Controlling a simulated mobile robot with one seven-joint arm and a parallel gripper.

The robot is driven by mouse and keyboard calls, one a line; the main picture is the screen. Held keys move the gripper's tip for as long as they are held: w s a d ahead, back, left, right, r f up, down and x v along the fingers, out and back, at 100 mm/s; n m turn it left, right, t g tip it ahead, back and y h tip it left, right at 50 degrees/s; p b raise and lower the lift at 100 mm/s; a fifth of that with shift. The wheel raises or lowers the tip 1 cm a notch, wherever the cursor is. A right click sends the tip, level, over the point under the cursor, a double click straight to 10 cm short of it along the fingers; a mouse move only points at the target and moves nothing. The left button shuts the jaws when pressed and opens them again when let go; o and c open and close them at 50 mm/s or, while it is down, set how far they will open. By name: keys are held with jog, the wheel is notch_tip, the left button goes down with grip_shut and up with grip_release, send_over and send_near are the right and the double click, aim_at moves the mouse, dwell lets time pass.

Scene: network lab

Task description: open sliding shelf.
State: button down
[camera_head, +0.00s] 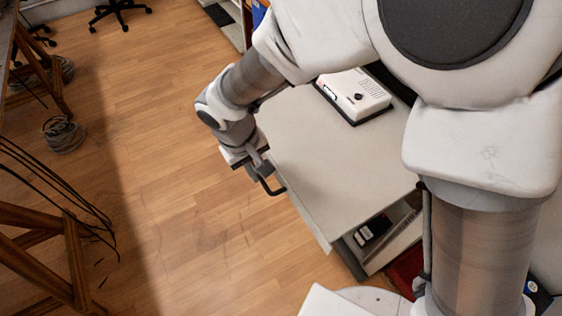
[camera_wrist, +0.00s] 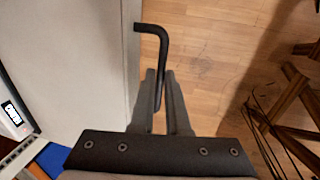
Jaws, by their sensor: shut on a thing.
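The sliding shelf (camera_head: 310,160) is a pale grey slab, seen from above in the head view. Its front edge faces left, and it also fills the left of the wrist view (camera_wrist: 85,60). A black bar handle (camera_head: 272,188) stands out from that front edge. In the wrist view the handle (camera_wrist: 163,48) bends away from the edge and runs down between my fingers. My gripper (camera_wrist: 160,98) is shut on the handle, a finger on either side. In the head view my gripper (camera_head: 258,166) is at the shelf's front, partly hidden by my wrist.
A white box-shaped device (camera_head: 357,93) sits on the shelf's top. Below the shelf's near side, a compartment holds a small black device (camera_head: 373,229). Wooden floor (camera_head: 180,150) lies clear in front. A wooden table frame (camera_head: 45,250) with cables stands at left.

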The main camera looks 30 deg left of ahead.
jog(key=shift+s+a, duration=0.35)
jog(key=shift+s, duration=0.25)
jog(key=shift+s+a, duration=0.35)
jog(key=shift+s, duration=0.25)
jog(key=c, duration=0.9)
grip_release()
notch_tip(320, 180, up, 17)
jog(key=s+a+p, duration=0.1)
jog(key=s+p, duration=0.1)
jog(key=p, duration=0.1)
jog(key=shift+s+a+p, duration=0.3)
jog(key=shift+s+p, duration=0.1)
jog(key=shift+r, duration=0.1)
